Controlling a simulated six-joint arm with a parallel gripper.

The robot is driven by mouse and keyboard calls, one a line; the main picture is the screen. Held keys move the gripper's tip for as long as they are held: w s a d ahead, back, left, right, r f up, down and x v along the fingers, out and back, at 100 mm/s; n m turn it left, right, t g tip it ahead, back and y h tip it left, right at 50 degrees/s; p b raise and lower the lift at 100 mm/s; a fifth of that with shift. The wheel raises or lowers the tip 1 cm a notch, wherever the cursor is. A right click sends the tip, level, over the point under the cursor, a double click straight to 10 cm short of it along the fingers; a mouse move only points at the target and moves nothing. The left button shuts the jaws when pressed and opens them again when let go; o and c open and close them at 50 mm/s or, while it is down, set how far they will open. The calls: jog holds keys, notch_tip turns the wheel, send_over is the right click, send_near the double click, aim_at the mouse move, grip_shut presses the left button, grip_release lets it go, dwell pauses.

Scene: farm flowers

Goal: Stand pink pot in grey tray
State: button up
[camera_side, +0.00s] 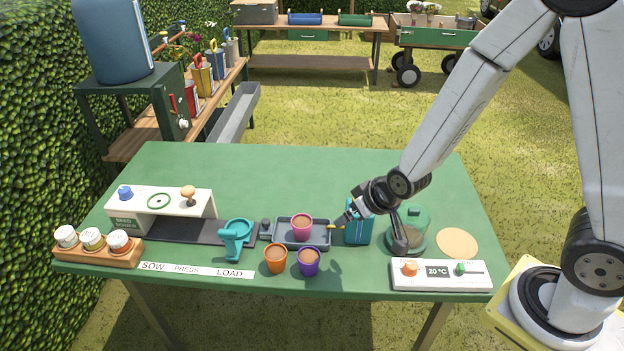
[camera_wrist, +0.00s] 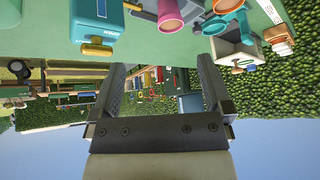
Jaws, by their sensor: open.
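The pink pot (camera_side: 302,228), filled with brown soil, stands upright in the grey tray (camera_side: 319,245) near the middle of the green table. It also shows in the wrist view (camera_wrist: 170,14), at the top edge and partly cut off. The gripper is apart from the pot.
An orange pot (camera_side: 275,261) and a purple pot (camera_side: 309,264) stand in front. The table's back is clear.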

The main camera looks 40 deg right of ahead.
jog(key=s+d+r+g, duration=0.4)
jog(key=s+r, duration=0.1)
jog(key=s, duration=0.4)
jog(key=shift+r+n, duration=0.3)
jog(key=shift+r, duration=0.1)
dwell(0.6)
